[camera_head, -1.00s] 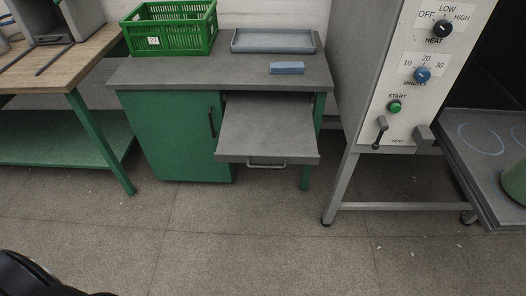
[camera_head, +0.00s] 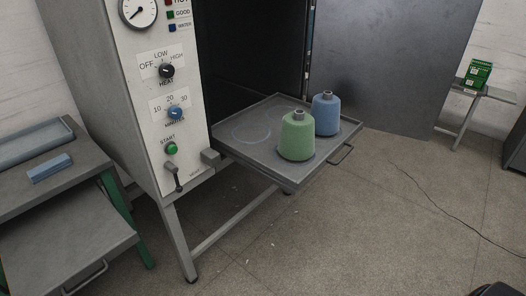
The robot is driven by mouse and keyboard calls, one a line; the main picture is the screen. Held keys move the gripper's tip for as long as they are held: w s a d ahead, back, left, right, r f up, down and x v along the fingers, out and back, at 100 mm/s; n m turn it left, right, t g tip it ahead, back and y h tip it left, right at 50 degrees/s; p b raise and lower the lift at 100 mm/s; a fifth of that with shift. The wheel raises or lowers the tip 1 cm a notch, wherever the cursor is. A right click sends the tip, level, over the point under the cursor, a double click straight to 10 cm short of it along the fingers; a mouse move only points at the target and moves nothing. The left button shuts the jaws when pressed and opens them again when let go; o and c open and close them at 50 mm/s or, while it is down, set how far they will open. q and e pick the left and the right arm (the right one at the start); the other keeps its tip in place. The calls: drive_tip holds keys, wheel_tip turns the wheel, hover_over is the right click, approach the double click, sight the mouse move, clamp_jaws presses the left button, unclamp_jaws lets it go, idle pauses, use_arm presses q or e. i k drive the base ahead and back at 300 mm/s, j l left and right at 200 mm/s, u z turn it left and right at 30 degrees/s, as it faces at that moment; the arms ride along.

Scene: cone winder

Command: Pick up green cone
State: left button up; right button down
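The green cone (camera_head: 297,138) stands upright on the grey pull-out tray (camera_head: 262,156) of the oven-like cabinet, near the tray's front edge. A blue cone (camera_head: 326,115) stands upright just behind and to the right of it, also on the tray. The two look very close together; I cannot tell if they touch. Neither of my grippers shows in this view.
The cabinet (camera_head: 140,113) with dials and a vent lever stands left of the tray. Its dark door (camera_head: 395,75) is open behind. A workbench with a pulled-out shelf (camera_head: 65,240) is at left. A small table (camera_head: 485,93) holds a green box (camera_head: 477,73). Floor at right is mostly clear.

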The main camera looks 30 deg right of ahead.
sight(297, 141)
drive_tip(key=z, duration=1.1)
